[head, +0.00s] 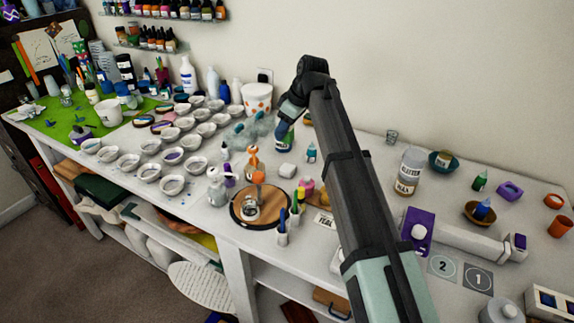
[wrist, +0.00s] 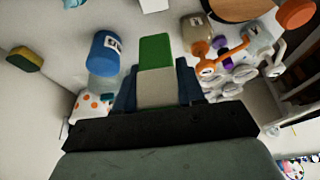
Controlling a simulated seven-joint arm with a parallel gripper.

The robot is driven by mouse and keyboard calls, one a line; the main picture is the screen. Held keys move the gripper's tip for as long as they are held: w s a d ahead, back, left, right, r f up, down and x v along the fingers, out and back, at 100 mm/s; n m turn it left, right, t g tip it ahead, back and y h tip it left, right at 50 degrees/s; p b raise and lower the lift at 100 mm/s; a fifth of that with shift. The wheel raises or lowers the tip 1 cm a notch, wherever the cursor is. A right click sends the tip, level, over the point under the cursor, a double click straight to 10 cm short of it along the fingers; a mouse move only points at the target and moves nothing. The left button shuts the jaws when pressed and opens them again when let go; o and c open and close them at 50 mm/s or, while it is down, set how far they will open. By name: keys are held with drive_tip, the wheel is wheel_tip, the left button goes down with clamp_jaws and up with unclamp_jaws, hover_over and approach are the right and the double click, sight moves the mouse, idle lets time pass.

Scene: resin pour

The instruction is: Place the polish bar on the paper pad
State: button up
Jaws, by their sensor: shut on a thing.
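My gripper (head: 289,112) is above the middle of the white worktable in the head view, pointing down. In the wrist view my gripper (wrist: 156,92) is shut on a block with a green end and a pale grey-white part, which I take as the polish bar (wrist: 155,50). The bar sticks out beyond the fingertips. In the head view the arm and nearby things make the bar hard to tell apart. I cannot make out the paper pad for certain in either view.
A round wooden turntable (head: 277,211) with bottles stands in front of my gripper. Several small white cups (head: 172,155) fill the table to the left. An orange-dotted bucket (head: 257,98) stands behind. A blue bottle (wrist: 104,53) is close by. Cards marked 2 (head: 443,267) and 1 (head: 477,279) lie right.

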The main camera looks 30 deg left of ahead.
wheel_tip(320, 180, down, 10)
drive_tip(key=shift+r, duration=0.1)
idle(0.4)
drive_tip(key=o, duration=1.1)
drive_tip(key=v, duration=1.2)
drive_tip(key=shift+a, duration=0.1)
